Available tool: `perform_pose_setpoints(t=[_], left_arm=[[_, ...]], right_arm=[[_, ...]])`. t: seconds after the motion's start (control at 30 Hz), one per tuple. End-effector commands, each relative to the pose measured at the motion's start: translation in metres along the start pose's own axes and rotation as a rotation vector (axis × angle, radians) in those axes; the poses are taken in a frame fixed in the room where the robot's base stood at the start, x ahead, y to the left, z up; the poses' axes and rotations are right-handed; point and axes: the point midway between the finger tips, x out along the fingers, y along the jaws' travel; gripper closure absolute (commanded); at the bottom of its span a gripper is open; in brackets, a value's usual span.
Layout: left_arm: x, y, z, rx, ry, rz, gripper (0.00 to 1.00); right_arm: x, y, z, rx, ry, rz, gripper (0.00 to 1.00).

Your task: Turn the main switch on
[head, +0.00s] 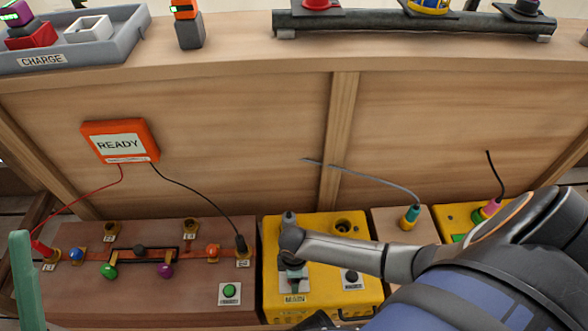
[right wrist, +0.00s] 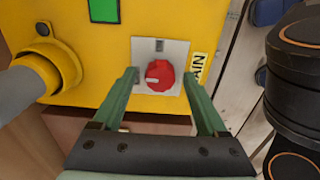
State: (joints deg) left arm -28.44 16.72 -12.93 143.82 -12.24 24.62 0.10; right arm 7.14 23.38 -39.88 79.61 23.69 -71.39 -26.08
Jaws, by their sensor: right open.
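The yellow box (head: 322,255) stands at the lower middle of the head view, with a MAIN label (head: 294,299) on its top. In the right wrist view the main switch is a red round knob (right wrist: 159,75) on a pale square plate (right wrist: 143,50). In the head view my right wrist hides the knob. A green finger of my left gripper (head: 22,275) shows at the left edge.
A brown board (head: 190,285) with coloured knobs and a green button (head: 229,291) lies left of the yellow box. An orange READY box (head: 119,142) hangs on the wooden panel, with red and black leads. A grey cylinder (right wrist: 20,88) sits at a yellow socket (right wrist: 45,68) near my right gripper.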

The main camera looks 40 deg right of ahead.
Motion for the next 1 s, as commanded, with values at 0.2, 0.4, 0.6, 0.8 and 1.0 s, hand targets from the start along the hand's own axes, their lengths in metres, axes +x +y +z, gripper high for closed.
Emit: perform_pose_setpoints(t=[0.2,0.4,0.6,0.8,1.0], left_arm=[[0.0,0.0001,0.0002,-0.002,0.0,0.0,0.5],[0.0,0.0001,0.0002,-0.002,0.0,0.0,0.5],[0.0,0.0001,0.0002,-0.002,-0.001,0.0,0.5],[0.0,0.0001,0.0004,-0.002,-0.001,0.0,0.5],[0.0,0.0002,0.0004,-0.002,-0.001,0.0,0.5]], right_arm=[[0.0007,-0.0001,-0.0003,0.0,0.0,0.0,0.24],[0.0006,-0.0002,-0.0003,0.0,0.0,0.0,0.4],[0.0006,-0.0003,-0.0003,0.0,0.0,-0.001,0.63],[0.0007,-0.0004,-0.0002,0.0,0.0,-0.001,0.85],[0.0007,-0.0004,-0.0001,0.0,0.0,-0.001,1.0]])
